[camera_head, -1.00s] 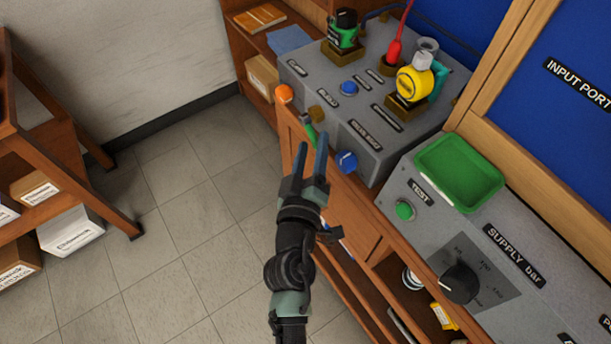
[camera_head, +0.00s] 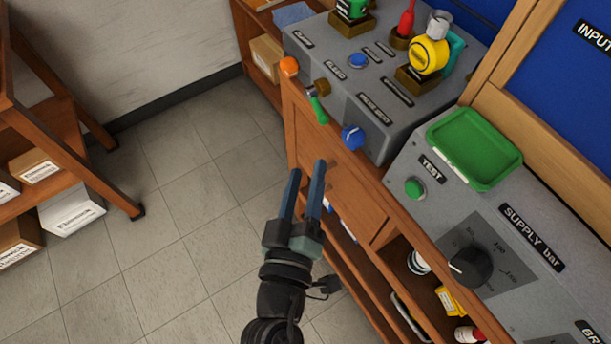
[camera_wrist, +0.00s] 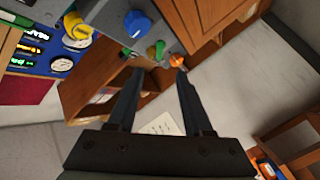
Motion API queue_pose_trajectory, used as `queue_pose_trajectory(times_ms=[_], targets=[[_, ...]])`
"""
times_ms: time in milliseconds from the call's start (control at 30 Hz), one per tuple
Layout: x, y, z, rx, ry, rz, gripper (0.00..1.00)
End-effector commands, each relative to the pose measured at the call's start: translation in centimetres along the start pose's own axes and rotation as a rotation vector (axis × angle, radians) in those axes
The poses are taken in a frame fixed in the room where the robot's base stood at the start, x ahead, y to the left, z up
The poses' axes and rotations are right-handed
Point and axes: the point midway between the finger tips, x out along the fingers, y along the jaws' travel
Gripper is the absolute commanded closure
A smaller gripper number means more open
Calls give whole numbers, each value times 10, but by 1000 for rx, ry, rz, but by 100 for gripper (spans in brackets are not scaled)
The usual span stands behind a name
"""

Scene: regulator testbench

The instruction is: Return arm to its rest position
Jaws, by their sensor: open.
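My gripper (camera_head: 306,188) is open and empty in the head view. It hangs over the grey tiled floor, in front of the wooden bench and apart from it. Its two dark fingers point away from me toward the grey testbench box (camera_head: 330,98). In the wrist view, the two fingers (camera_wrist: 154,78) are spread with nothing between them. Beyond their tips show the orange knob (camera_wrist: 177,61), the green-handled lever (camera_wrist: 156,50) and the blue knob (camera_wrist: 137,24).
The bench (camera_head: 350,196) with open shelves runs along the right. A supply panel (camera_head: 400,190) carries a green tray (camera_head: 474,148) and a black dial (camera_head: 469,267). A wooden rack (camera_head: 84,126) with boxes stands at left. The floor (camera_head: 180,220) between is clear.

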Motion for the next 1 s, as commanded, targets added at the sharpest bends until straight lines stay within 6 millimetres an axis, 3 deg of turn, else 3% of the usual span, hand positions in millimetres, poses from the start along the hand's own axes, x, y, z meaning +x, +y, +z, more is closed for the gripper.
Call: queue_pose_trajectory(times_ms=[400, 533, 667, 800, 1000], targets=[[0, 0, 0, 0, 0, 0, 49], [11, 22, -18, 33, 24, 36, 49], [35, 81, -67, 134, 90, 122, 49], [55, 162, -138, 290, 204, 215, 49], [52, 272, -247, 503, 412, 281, 49]])
